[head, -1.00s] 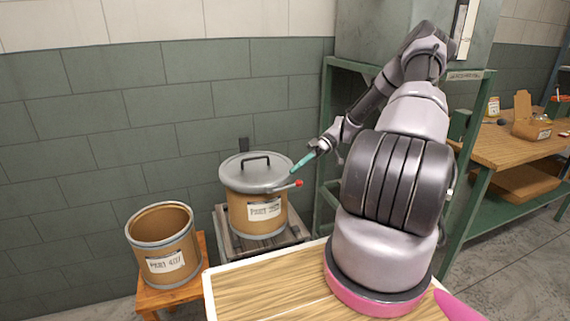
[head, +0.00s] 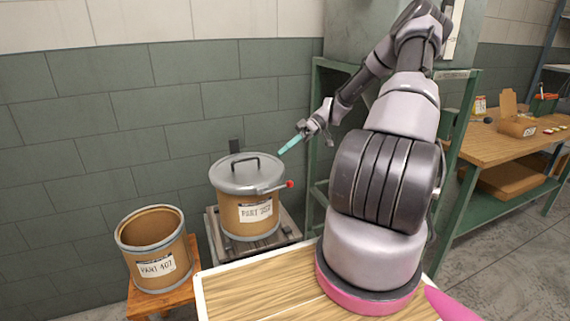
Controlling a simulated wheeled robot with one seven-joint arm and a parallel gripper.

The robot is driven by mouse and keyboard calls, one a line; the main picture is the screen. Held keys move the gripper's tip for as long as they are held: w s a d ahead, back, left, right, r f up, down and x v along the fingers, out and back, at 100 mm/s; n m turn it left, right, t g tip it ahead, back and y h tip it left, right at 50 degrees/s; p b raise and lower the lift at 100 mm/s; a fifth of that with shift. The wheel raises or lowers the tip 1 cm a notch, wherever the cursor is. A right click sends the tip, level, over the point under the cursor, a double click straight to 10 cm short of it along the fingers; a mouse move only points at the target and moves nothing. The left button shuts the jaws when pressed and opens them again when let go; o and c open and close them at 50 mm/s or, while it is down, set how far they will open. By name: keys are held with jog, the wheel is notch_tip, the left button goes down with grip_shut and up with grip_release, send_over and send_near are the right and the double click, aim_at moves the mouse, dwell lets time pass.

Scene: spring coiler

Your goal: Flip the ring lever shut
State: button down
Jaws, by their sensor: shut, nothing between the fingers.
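A tan drum (head: 246,222) has a grey lid (head: 236,180) with a black handle. The ring lever (head: 273,188) is a grey bar at the drum's upper right front. It runs along the rim and its red tip (head: 290,184) sticks a little past the drum's right side. I cannot tell whether it lies flush against the ring. My gripper (head: 281,152) has teal fingers, shut and empty. They point down and left, above the lid's right rim, apart from the lever and the lid in the picture.
The drum stands on a grey slatted platform (head: 212,222). An open, empty drum (head: 150,247) stands on a wooden stand (head: 193,258) to the left. A green frame (head: 316,150) is behind my arm. A wooden bench (head: 500,151) with boxes is at right.

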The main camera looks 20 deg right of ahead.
notch_tip(320, 180, up, 3)
jog(key=shift+f, duration=0.1)
dwell(0.5)
jog(key=s+a+r+m+t+h, duration=0.2)
jog(key=s+r+m+t+h, duration=0.1)
jog(key=s+r+m, duration=0.2)
jog(key=s+a+r+m+t+h, duration=0.3)
jog(key=s+r+m+t+h, duration=0.1)
jog(key=s+r, duration=0.6)
jog(key=s+a+r+m+t+h, duration=0.3)
jog(key=s+r+m, duration=0.3)
jog(key=r, duration=0.6)
jog(key=shift+s+h, duration=0.4)
jog(key=shift+s, duration=0.25)
